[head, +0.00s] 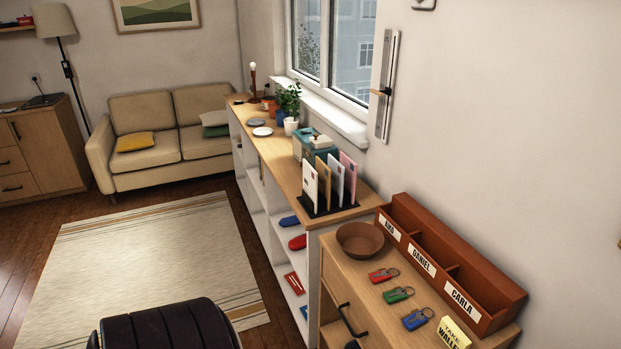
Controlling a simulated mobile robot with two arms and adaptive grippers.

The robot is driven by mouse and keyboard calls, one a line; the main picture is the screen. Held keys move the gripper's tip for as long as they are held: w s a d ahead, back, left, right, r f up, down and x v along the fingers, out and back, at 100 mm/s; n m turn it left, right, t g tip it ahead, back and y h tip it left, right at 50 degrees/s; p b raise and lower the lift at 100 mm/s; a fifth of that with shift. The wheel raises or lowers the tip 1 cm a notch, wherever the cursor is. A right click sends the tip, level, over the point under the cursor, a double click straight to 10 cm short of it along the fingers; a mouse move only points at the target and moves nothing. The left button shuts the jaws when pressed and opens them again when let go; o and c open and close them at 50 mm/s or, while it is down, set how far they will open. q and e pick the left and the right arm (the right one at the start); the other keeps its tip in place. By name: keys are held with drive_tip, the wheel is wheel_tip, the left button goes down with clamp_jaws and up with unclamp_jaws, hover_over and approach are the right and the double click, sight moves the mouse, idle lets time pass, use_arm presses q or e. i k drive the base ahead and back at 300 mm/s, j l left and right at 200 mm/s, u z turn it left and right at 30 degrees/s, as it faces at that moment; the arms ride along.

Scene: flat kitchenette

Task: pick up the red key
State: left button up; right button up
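The red key (383,275) lies flat on the light wooden cabinet top at the lower right, with its ring pointing right. It is between the brown bowl (360,239) and a green key (398,294). A blue key (417,318) lies further toward the front right. No gripper shows in the head view. A black padded shape at the bottom edge looks like part of my own arm, well left of the keys.
A brown organizer (459,261) labelled AIKO, DANIEL and CARLA stands behind the keys against the wall. A yellow note block (454,333) stands at the front right. A letter rack (329,207) is on the shelf beyond. The rug (150,260) is clear floor at left.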

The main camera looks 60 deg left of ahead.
sight(383, 274)
drive_tip(key=u, duration=1.25)
drive_tip(key=z, duration=0.3)
drive_tip(key=i+j+z, duration=0.1)
drive_tip(key=j+z, duration=1.1)
drive_tip(key=j, duration=0.2)
